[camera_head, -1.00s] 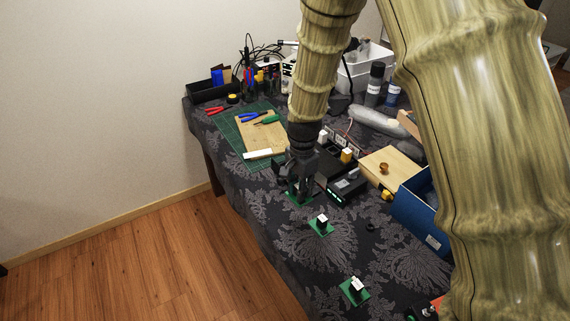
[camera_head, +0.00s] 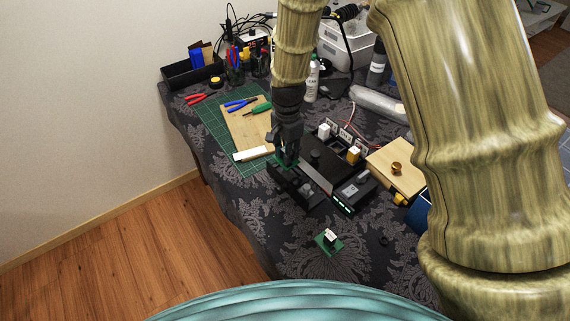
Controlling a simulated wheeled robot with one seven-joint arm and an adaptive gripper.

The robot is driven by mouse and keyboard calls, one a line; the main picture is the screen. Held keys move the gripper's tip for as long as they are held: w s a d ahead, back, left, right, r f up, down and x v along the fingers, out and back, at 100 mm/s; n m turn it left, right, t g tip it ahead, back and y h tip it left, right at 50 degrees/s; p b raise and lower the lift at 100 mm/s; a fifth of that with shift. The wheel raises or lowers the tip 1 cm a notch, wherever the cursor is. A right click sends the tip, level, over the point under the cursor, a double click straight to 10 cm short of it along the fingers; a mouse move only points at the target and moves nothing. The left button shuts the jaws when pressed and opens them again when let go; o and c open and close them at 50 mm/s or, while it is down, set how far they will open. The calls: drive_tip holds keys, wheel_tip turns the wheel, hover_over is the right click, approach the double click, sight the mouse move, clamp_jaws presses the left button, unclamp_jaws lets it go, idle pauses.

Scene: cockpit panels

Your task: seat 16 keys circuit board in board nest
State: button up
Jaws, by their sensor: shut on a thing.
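My gripper (camera_head: 287,157) points down and is shut on a small green circuit board (camera_head: 285,159), most of which the fingers hide. It is over the back left end of a black fixture (camera_head: 296,190), which may be the board nest. I cannot tell whether the board touches it. Another green board (camera_head: 327,244) with a black and white block on it lies on the dark cloth in front.
A black panel (camera_head: 320,158) with white and yellow blocks stands right of the gripper. A black box with green lights (camera_head: 350,194) is in front of it. A cutting mat (camera_head: 215,125) with a wooden board and pliers lies left. A wooden box (camera_head: 395,172) is at right.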

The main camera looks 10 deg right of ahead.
sight(286, 174)
drive_tip(key=f, duration=0.2)
drive_tip(key=w+f, duration=0.1)
drive_tip(key=f, duration=0.1)
drive_tip(key=shift+w, duration=0.1)
drive_tip(key=shift+s+p, duration=0.35)
drive_tip(key=shift+f+p, duration=0.35)
drive_tip(key=shift+f, duration=1.55)
drive_tip(key=shift+w+f, duration=0.1)
drive_tip(key=shift+f, duration=0.1)
drive_tip(key=o, duration=1)
drive_tip(key=shift+r, duration=0.1)
drive_tip(key=shift+r+b, duration=1.3)
drive_tip(key=shift+r, duration=4.8)
